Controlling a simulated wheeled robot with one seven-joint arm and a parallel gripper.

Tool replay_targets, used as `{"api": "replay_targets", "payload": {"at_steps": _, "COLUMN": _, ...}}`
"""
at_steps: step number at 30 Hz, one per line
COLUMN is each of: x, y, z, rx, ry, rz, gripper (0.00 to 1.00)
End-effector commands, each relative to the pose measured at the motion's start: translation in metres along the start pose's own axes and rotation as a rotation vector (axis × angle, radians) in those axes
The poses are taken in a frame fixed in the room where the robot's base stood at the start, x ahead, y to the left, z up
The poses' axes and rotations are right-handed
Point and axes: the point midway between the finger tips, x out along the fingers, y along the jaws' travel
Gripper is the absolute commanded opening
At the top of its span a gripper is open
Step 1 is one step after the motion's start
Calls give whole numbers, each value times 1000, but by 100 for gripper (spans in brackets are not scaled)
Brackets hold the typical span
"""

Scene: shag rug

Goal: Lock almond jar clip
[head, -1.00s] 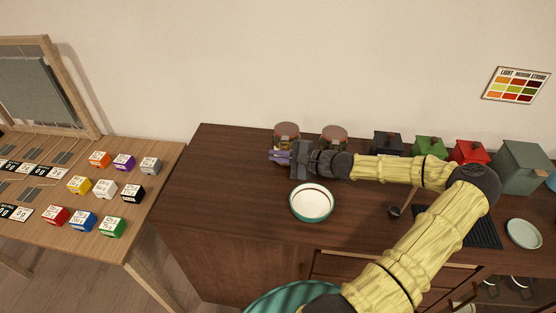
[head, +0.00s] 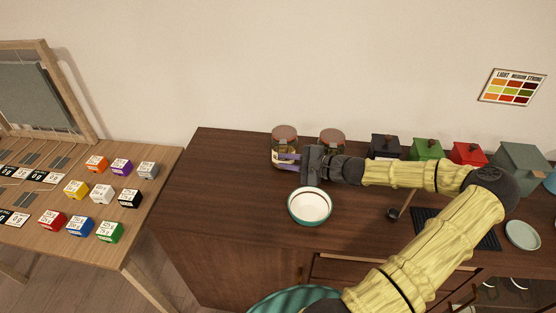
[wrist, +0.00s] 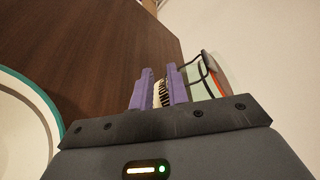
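Two glass jars with brown lids stand at the back of the dark wooden counter: a left jar (head: 284,138) and a right jar (head: 331,136). I cannot read which holds almonds. My gripper (head: 284,156) has its purple fingers at the front of the left jar. In the wrist view the gripper (wrist: 158,78) has its fingers a little apart. A pale, dark-marked strip shows between them, and I cannot tell if they touch it. Right of the fingers is a jar lid (wrist: 209,63) with an orange seal and a dark wire clip (wrist: 195,72), outside the fingers.
A teal-rimmed white bowl (head: 310,206) stands just in front of my gripper. Black (head: 385,147), green (head: 426,149) and red (head: 468,153) canisters stand to the right along the wall. The counter's left part is clear. A side table (head: 150,205) holds coloured boxes.

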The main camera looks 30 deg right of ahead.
Motion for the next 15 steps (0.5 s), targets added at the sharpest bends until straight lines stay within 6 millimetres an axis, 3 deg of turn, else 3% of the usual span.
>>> {"api": "replay_targets", "payload": {"at_steps": 9, "x": -63, "y": 0, "z": -1, "rx": 0, "ry": 5, "rz": 0, "gripper": 16}}
{"api": "replay_targets", "payload": {"at_steps": 15, "x": -81, "y": 0, "z": 0, "rx": 0, "ry": 1, "rz": 1, "gripper": 16}}
